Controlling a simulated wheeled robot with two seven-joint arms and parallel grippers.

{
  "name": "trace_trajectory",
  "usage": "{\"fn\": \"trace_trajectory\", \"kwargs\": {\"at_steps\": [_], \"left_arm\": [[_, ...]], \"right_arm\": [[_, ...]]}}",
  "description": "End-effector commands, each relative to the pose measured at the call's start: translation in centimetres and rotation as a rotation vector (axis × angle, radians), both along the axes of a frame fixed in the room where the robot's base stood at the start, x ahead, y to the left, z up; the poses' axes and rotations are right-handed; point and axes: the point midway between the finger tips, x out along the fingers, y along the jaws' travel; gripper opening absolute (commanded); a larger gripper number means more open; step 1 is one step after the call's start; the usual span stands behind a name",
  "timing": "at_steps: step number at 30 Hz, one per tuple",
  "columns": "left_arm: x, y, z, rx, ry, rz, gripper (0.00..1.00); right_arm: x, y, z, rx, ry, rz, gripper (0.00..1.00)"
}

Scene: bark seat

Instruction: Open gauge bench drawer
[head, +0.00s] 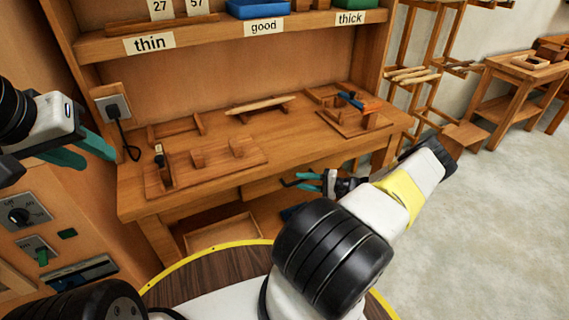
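The gauge bench (185,213) is a wooden workbench with an upright back and a labelled shelf. A wooden drawer front (262,186) shows under its front edge, right of the middle. My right gripper (291,180) is at this drawer front, below the bench top. Its teal, dark-tipped fingers look apart; whether they touch a handle I cannot tell. My forearm hides the area to the right. My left gripper (88,152) is at the far left, its teal fingers apart and empty, away from the bench drawer.
Wooden fixtures (205,165) and a blue-handled tool (350,100) lie on the bench top. A shallow wooden tray (222,232) sits below the bench. A panel with switches (25,215) stands at the left. Open floor (490,220) lies at the right.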

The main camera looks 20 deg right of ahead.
Motion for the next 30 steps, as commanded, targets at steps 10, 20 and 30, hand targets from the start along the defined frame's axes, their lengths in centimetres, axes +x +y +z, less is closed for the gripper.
{"fn": "trace_trajectory", "kwargs": {"at_steps": [10, 20, 30], "left_arm": [[0.0, 0.0, 0.0, 0.0, 0.0, 0.0, 0.36], [0.0, 0.0, 0.0, 0.0, 0.0, 0.0, 0.36], [0.0, 0.0, 0.0, 0.0, 0.0, 0.0, 0.36]], "right_arm": [[0.68, 0.85, -0.16, 0.0, 0.001, 0.0, 0.34], [0.66, 0.85, -0.15, 0.0, 0.001, 0.001, 0.0], [0.65, 0.85, -0.16, 0.0, 0.001, 0.001, 0.0]]}}
